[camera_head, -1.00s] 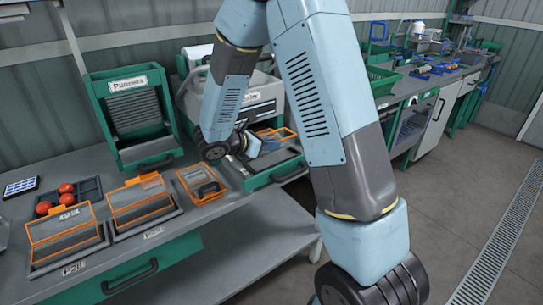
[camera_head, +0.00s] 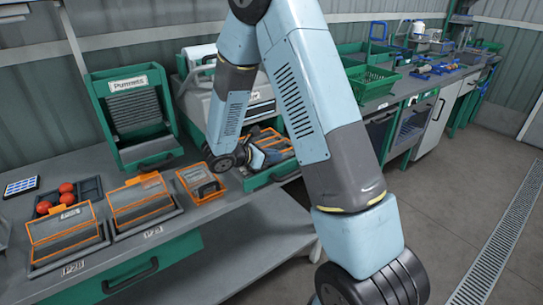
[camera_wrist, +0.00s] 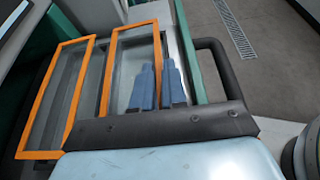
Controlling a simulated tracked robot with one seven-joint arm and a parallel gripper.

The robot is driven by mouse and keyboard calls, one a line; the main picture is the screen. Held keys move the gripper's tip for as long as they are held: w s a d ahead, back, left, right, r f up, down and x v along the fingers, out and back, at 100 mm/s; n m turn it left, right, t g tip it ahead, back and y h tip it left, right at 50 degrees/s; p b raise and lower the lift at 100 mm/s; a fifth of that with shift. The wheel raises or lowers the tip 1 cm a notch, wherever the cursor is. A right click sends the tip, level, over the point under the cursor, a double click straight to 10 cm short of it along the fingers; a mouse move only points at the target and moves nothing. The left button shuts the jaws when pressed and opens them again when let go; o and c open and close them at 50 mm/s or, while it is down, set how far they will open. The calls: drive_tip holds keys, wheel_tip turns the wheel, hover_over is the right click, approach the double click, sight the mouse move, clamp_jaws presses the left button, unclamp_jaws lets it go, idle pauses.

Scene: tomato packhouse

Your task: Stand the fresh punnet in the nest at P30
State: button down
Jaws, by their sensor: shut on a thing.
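An open clear punnet with orange rims (camera_head: 283,152) is at the green-fronted tray below the grey machine; the wrist view shows its two orange frames (camera_wrist: 104,82) side by side. My gripper (camera_wrist: 160,72) has its blue fingers on either side of the right frame's side wall, shut on it. In the head view my gripper (camera_head: 257,158) is small and partly hidden by its wrist. Whether the punnet is clear of the tray I cannot tell. Two orange-rimmed punnets sit in nests labelled P28 (camera_head: 73,267) and P29 (camera_head: 153,232). I cannot read a P30 label.
A smaller orange-edged tray (camera_head: 184,178) with a dark thing in it stands between P29 and my gripper. A green punnet rack (camera_head: 108,120) stands behind. Red tomatoes (camera_head: 66,187) lie at the left. The grey machine (camera_head: 195,98) is close behind my gripper.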

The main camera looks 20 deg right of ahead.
drive_tip(key=c, duration=1.2)
unclamp_jaws()
drive_tip(key=shift+o, duration=0.2)
drive_tip(key=shift+a+r, duration=0.1)
drive_tip(key=v, duration=1.2)
drive_tip(key=s+d+r+m+g+y, duration=0.4)
drive_tip(key=s+d+r+m, duration=0.5)
drive_tip(key=s+r+m, duration=0.15)
drive_tip(key=s+d+r+m+t+y, duration=0.1)
drive_tip(key=s+r+m+t+y, duration=0.4)
drive_tip(key=s, duration=0.9)
drive_tip(key=shift+r+m+y, duration=1.9)
drive_tip(key=shift+r+m, duration=0.85)
drive_tip(key=shift+m, duration=0.3)
drive_tip(key=shift+s+d, duration=0.1)
